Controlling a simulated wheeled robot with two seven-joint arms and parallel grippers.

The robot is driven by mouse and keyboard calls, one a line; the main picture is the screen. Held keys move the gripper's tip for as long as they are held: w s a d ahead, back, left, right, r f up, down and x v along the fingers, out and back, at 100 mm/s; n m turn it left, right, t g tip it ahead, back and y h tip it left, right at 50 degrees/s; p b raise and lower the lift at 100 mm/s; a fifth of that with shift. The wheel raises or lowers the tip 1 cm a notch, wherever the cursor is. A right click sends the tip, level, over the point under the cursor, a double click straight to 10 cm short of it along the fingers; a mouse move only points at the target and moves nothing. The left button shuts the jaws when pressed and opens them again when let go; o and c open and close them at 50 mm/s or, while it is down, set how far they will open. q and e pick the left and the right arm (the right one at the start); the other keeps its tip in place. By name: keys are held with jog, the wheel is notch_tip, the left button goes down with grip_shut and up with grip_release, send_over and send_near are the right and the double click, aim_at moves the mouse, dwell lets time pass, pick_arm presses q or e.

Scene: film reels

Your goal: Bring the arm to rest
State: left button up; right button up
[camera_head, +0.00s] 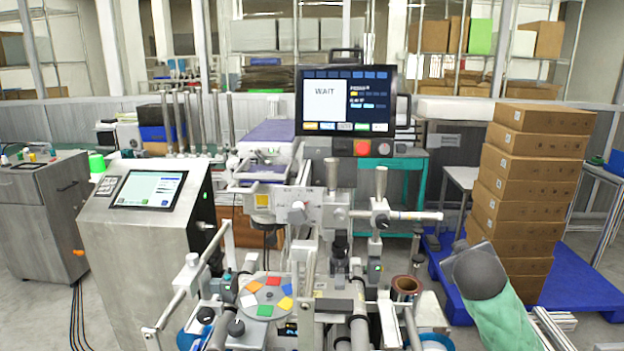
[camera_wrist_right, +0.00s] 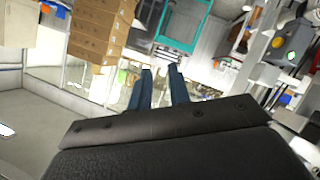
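My right arm (camera_head: 498,310), in a green sleeve with a dark grey joint, comes in at the lower right of the head view. It stands in front of the blue pallet and the box stack. My right gripper (camera_wrist_right: 160,72) shows in the right wrist view as two blue fingers with a clear gap between them. Nothing is between the fingers. In the head view its fingers cannot be seen. My left arm and left gripper are in neither view.
A machine with rollers, a colour-patched disc (camera_head: 266,297) and a brown-rimmed reel (camera_head: 406,287) fills the middle. Its screen (camera_head: 345,100) reads "WAIT". A grey console (camera_head: 145,235) stands left. Stacked cardboard boxes (camera_head: 525,185) stand on a blue pallet (camera_head: 575,285) at right.

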jog(key=s+a+f+g+y, duration=0.3)
jog(key=s+a+f, duration=0.55)
jog(key=f, duration=0.35)
jog(key=s+a+f+g+y, duration=0.2)
jog(key=s+a+f, duration=0.5)
jog(key=s+f, duration=0.45)
jog(key=s+a+f+g, duration=0.2)
jog(key=s+f, duration=0.6)
jog(key=s, duration=0.3)
jog(key=s+a+f+g+y, duration=0.1)
jog(key=s+a+f+g, duration=0.2)
jog(key=s+f, duration=0.5)
jog(key=s, duration=0.2)
jog(key=shift+s+a+f+g, duration=0.15)
jog(key=shift+s+a+g, duration=0.15)
jog(key=shift+s, duration=0.05)
